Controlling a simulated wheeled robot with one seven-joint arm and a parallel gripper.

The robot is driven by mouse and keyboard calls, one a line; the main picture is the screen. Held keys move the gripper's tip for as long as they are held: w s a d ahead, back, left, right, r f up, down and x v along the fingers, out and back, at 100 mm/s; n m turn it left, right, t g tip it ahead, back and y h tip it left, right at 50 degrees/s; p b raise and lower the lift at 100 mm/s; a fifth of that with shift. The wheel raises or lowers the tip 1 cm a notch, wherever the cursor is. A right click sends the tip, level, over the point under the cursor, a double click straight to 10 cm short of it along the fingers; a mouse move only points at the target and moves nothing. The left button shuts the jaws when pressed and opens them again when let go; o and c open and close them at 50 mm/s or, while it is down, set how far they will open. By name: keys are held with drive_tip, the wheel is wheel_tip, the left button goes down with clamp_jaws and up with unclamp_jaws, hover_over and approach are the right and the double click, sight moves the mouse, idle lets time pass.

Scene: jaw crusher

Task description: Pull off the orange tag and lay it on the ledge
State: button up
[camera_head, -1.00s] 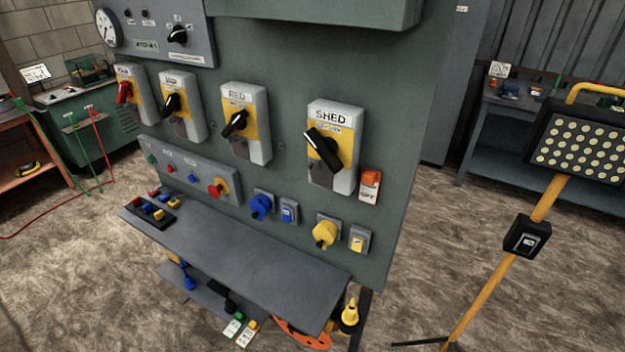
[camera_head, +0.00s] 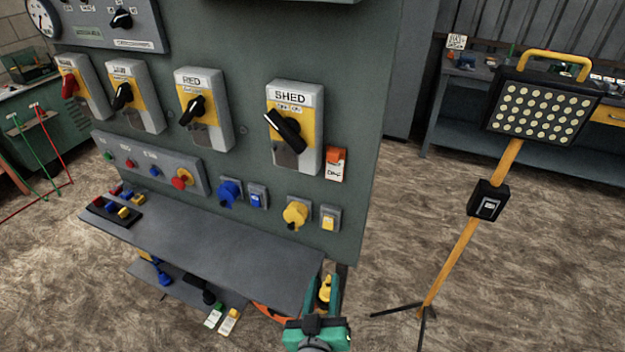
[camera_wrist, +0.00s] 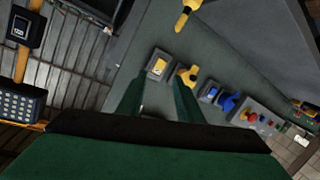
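The orange tag (camera_head: 335,157), with a white lower part, is on the green panel just right of the SHED switch's lower end. The dark grey ledge (camera_head: 215,248) juts from the panel below the sockets; it also shows at the upper right of the wrist view (camera_wrist: 258,28). My gripper (camera_head: 329,274) is at the bottom of the head view, near the ledge's right end and well below the tag. In the wrist view its two green fingers (camera_wrist: 157,85) are apart with nothing seen between them but the panel. I cannot make out the tag in the wrist view.
A black tray (camera_head: 112,212) with coloured pieces sits on the ledge's left end; the rest of its top is clear. A yellow socket (camera_head: 296,213) and yellow switch (camera_head: 329,218) sit below the tag. A work lamp (camera_head: 541,106) on a tripod stands at the right.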

drive_tip(key=w+r+m+h, duration=0.2)
drive_tip(key=w+r, duration=0.6)
drive_tip(key=r, duration=0.4)
drive_tip(key=m+g+h, duration=0.1)
drive_tip(key=m+g, duration=0.1)
drive_tip(key=m, duration=0.3)
approach(333, 156)
drive_tip(key=x, duration=0.9)
drive_tip(key=shift+a, duration=0.15)
drive_tip(key=c, duration=0.8)
drive_tip(key=shift+s+a, duration=0.25)
drive_tip(key=shift+s, duration=0.6)
drive_tip(key=shift+s+a, duration=0.25)
drive_tip(key=shift+s, duration=0.55)
drive_tip(key=shift+s+a, duration=0.25)
drive_tip(key=shift+s, duration=0.6)
